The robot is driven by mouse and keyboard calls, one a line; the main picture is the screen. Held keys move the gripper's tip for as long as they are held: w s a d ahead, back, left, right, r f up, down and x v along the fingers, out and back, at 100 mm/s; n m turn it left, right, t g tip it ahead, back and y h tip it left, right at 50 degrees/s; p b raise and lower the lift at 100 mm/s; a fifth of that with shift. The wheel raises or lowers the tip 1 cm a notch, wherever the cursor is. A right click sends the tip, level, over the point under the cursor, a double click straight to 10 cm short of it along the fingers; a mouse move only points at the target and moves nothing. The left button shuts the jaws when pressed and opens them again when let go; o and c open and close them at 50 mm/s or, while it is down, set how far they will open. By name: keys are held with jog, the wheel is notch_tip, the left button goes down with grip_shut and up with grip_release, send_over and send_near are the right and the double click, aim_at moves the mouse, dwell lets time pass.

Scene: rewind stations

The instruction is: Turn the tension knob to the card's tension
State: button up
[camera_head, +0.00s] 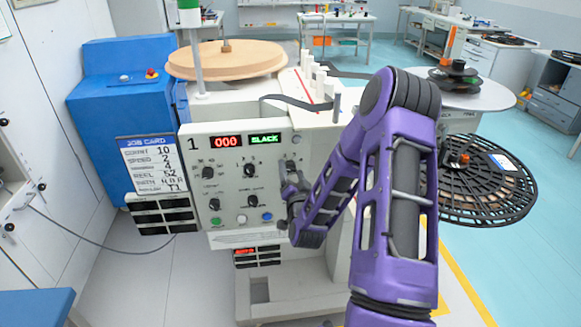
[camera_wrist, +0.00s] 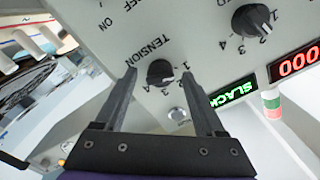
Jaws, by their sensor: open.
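The tension knob (camera_wrist: 160,72) is black and round, with a scale of 1 to 4 beside it on the pale panel. Its pointer setting is too small to read surely. My gripper (camera_wrist: 159,73) is open, with one finger on each side of the knob; I cannot tell whether either finger touches it. In the head view my gripper (camera_head: 288,188) is at the panel's right side and largely hides this knob. The job card (camera_head: 152,163) at the left shows a count of 10 and a speed of 2; its third line looks like 4, with a blurred label.
The control panel (camera_head: 236,205) carries other knobs and buttons. The speed knob (camera_wrist: 252,20) is close to the tension knob. The red display (camera_head: 226,142) reads 000 and the green display (camera_head: 265,139) reads SLACK. A blue machine housing (camera_head: 108,95) stands behind left.

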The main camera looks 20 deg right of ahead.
jog(key=shift+c, duration=0.4)
grip_shut()
